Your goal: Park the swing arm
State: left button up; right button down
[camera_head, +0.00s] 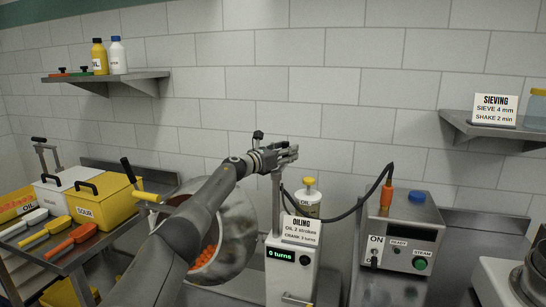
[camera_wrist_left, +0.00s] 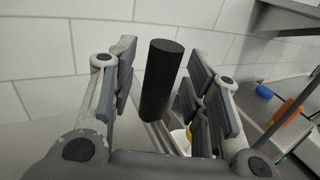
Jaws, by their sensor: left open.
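My left gripper (camera_head: 290,152) is open, above a grey upright post (camera_head: 276,205) of the oiling station. In the left wrist view, a black cylindrical handle (camera_wrist_left: 161,80) stands between the spread fingers of my left gripper (camera_wrist_left: 160,90), with gaps on both sides. A grey bar lies below the handle, partly hidden. I take this handle and bar for part of the swing arm, but the frames do not make it certain. My left arm and gripper hide part of the area in the head view. My right gripper is not in view.
A metal drum (camera_head: 240,225) with orange pieces stands behind my left arm. The oiling box (camera_head: 290,275) reads 0 turns, with a yellow-topped oil bottle (camera_head: 308,200) behind it. A steam control box (camera_head: 402,235) with a dark hose stands right. Shelves hang on both sides.

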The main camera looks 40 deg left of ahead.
pick_arm(q)
jog(key=s, duration=1.1)
jog(key=shift+s, duration=0.3)
jog(key=shift+s, duration=0.1)
dwell(0.6)
